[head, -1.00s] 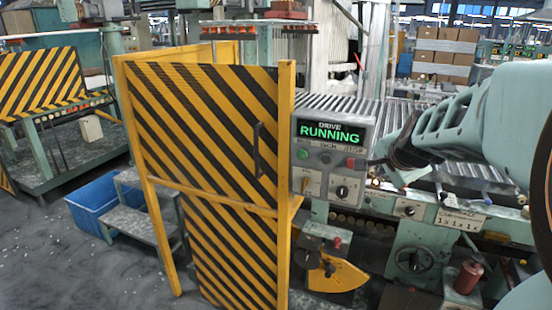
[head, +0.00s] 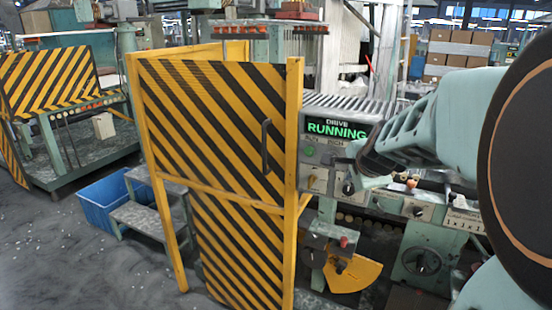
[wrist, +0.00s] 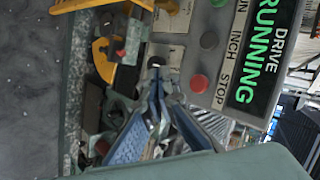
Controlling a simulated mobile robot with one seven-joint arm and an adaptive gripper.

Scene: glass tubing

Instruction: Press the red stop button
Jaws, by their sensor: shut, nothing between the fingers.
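The red stop button (wrist: 199,83) sits on the grey control panel beside the label STOP in the wrist view. In the head view my gripper and wrist cover it. In the head view my gripper (head: 360,180) is in front of the right part of the panel. I cannot tell the exact gap, but no contact with the button shows.
A green button (head: 310,150) and a dark INCH button (wrist: 209,40) share the panel. A rotary knob (head: 348,187) sits below. A yellow-black striped guard (head: 215,130) stands close on the left. Machine rollers (head: 345,105) lie behind the panel.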

